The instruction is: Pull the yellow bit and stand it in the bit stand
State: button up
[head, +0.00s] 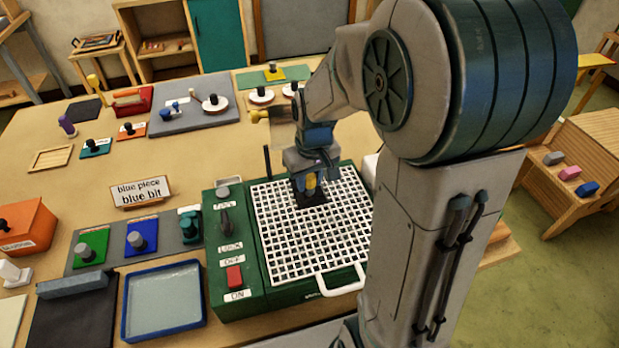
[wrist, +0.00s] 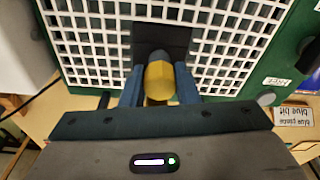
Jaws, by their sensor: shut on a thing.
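My gripper (head: 309,184) is over the far part of the white grid on the green machine. Its jaws are shut on the yellow bit (head: 311,181), which stands over a black square (wrist: 176,38) in the grid. In the wrist view the yellow bit (wrist: 157,83) sits between the two blue-grey fingers, with a dark grey rounded part beyond it. I cannot tell whether the bit is still seated below. A teal piece (head: 189,226) stands left of the machine; I cannot tell whether it is the bit stand.
The green machine (head: 231,259) carries a lever, a red switch (head: 234,275) and a white handle (head: 341,281). A sign (head: 141,191) reads "blue piece blue bit". Green and blue plates with grey knobs and a blue tray (head: 163,299) lie to the left.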

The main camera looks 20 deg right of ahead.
jog(key=shift+r+p, duration=0.4)
jog(key=shift+r, duration=0.25)
dwell(0.6)
jog(key=shift+r+p, duration=0.45)
jog(key=shift+r, duration=0.25)
jog(key=o, duration=0.4)
jog(key=c, duration=0.3)
